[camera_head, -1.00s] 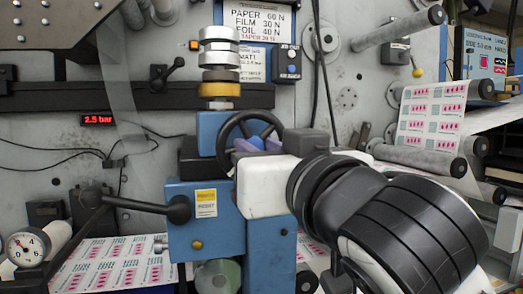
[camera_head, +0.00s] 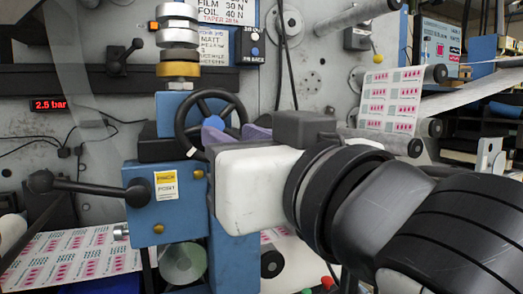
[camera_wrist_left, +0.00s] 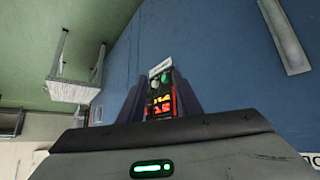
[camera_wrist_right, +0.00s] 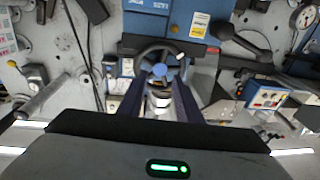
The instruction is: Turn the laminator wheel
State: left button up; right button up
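The laminator wheel is a black handwheel (camera_head: 182,124) with a blue hub, left of centre in the head view on the blue unit. In the right wrist view the wheel (camera_wrist_right: 160,69) faces me just beyond the fingertips. My right gripper (camera_head: 234,128) is at the wheel's right side; its purple fingers (camera_wrist_right: 160,84) are apart, one on each side of the hub. I cannot tell if they touch the wheel. My left gripper is outside the head view. In the left wrist view it (camera_wrist_left: 158,86) is open, with nothing between its fingers.
The blue unit (camera_head: 180,215) carries a black lever (camera_head: 90,187) at the left. Printed label web (camera_head: 65,255) runs below left, and more web (camera_head: 390,95) hangs at right. A lit panel (camera_wrist_left: 160,92) shows beyond the left fingers.

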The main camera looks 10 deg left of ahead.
jog(key=v, duration=0.4)
jog(key=shift+w+f, duration=0.1)
